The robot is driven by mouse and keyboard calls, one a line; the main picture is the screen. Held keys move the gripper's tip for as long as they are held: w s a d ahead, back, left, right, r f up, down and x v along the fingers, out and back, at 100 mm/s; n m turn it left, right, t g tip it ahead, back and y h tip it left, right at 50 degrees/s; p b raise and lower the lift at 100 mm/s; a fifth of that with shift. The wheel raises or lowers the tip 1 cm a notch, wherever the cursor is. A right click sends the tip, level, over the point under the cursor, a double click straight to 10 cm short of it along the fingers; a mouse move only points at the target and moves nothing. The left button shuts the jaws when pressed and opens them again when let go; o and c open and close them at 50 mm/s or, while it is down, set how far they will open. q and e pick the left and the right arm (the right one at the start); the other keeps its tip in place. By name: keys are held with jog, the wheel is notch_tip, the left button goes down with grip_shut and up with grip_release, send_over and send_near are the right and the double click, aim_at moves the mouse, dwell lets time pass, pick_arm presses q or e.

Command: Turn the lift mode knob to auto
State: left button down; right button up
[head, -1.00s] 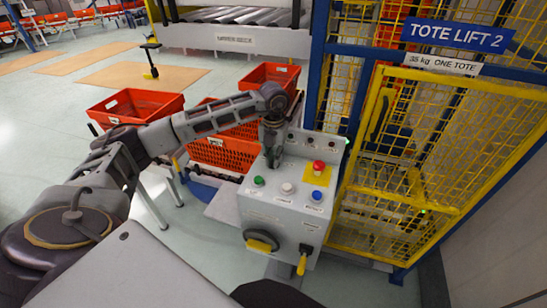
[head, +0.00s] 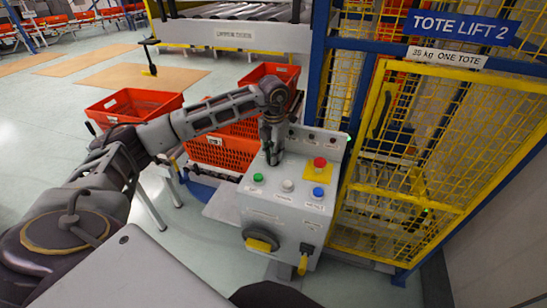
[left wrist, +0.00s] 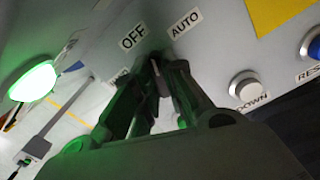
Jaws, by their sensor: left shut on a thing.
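The lift mode knob (left wrist: 155,78) is a small dark knob on the top of the grey control box (head: 285,213). In the left wrist view, labels OFF (left wrist: 132,37) and AUTO (left wrist: 185,22) stand just beyond it, with a third label partly hidden at the left. My left gripper (head: 272,160) reaches down onto the box's upper left part. It also shows in the left wrist view (left wrist: 154,68), its fingers shut around the knob. The fingers cover most of the knob, so I cannot tell exactly where it points. My right gripper is not in view.
On the box are a green button (head: 258,178), a white button (head: 288,185), a blue button (head: 318,193) and a red stop button (head: 320,162). A yellow-handled switch (head: 303,264) is on its front. Orange totes (head: 135,106) stand behind; a yellow mesh cage (head: 440,150) is at right.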

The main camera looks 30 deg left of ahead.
pick_arm(q)
jog(key=shift+m+b, duration=0.55)
jog(key=shift+m, duration=0.55)
jog(key=shift+m+b, duration=0.35)
jog(key=shift+m, duration=0.65)
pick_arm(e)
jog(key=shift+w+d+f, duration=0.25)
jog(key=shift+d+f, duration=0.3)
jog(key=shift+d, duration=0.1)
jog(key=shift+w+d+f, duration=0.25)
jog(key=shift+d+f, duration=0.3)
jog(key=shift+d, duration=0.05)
pick_arm(q)
jog(key=shift+r, duration=0.1)
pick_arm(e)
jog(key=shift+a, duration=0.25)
pick_arm(q)
jog(key=c, duration=1.5)
grip_release()
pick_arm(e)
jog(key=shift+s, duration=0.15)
